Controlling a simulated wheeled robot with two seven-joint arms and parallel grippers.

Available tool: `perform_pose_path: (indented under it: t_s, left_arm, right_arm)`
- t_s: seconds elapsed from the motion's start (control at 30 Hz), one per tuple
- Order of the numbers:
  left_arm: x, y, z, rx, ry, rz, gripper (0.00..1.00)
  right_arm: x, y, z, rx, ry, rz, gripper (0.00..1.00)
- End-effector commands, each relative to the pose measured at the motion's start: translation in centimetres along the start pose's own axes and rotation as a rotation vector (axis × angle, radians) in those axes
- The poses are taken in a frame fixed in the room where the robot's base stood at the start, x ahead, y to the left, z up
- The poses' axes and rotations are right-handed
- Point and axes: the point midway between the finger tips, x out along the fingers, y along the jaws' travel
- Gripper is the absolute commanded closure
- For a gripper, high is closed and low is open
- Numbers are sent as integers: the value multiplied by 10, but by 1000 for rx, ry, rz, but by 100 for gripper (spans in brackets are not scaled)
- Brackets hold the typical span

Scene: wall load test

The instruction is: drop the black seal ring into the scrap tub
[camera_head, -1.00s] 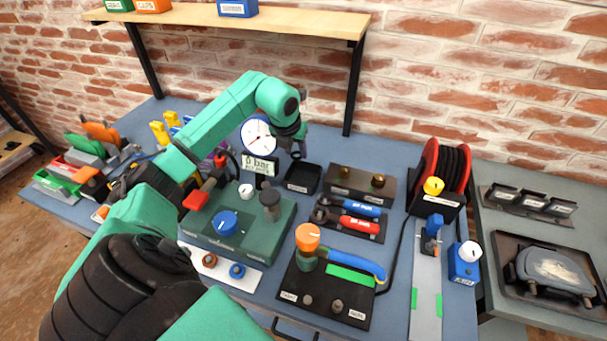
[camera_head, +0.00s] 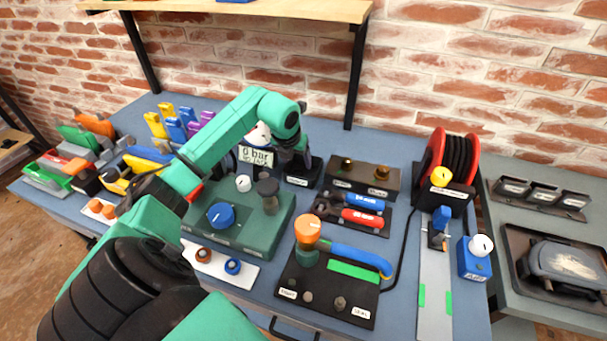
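The scrap tub appears to be the small black open box (camera_head: 316,171) at the back middle of the bench, with a white label on its front. My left gripper (camera_head: 298,163) points down over it and hides most of its opening. The fingers are dark and small here, so I cannot tell whether they are open or shut. I cannot make out a black seal ring; it may be hidden at the fingers. A white strip (camera_head: 217,266) at the front holds a brown ring (camera_head: 203,255) and a blue ring (camera_head: 232,266). My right gripper is not in view.
A gauge display (camera_head: 256,156) stands just left of the tub, and a dark block with brass knobs (camera_head: 362,178) just right. The green valve box (camera_head: 240,225) is in front. A red hose reel (camera_head: 448,170) stands further right. A wooden shelf (camera_head: 240,8) hangs above.

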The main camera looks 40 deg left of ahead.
Motion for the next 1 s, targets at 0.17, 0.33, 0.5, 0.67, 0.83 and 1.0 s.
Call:
perform_pose_path:
  t_s: [0.17,0.33,0.5,0.67,0.83,1.0]
  left_arm:
    - [0,2,0,-2,0,4,22]
    - [0,2,0,-2,-1,4,22]
    - [-2,2,1,-2,-1,5,22]
    - [-23,2,1,-1,-4,6,22]
    - [-73,2,2,0,-9,7,22]
    - [-121,1,1,-1,-6,6,22]
  right_arm:
    - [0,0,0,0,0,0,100]
    - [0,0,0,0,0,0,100]
    - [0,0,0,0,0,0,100]
    - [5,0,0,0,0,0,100]
    - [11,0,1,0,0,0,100]
    - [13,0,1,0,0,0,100]
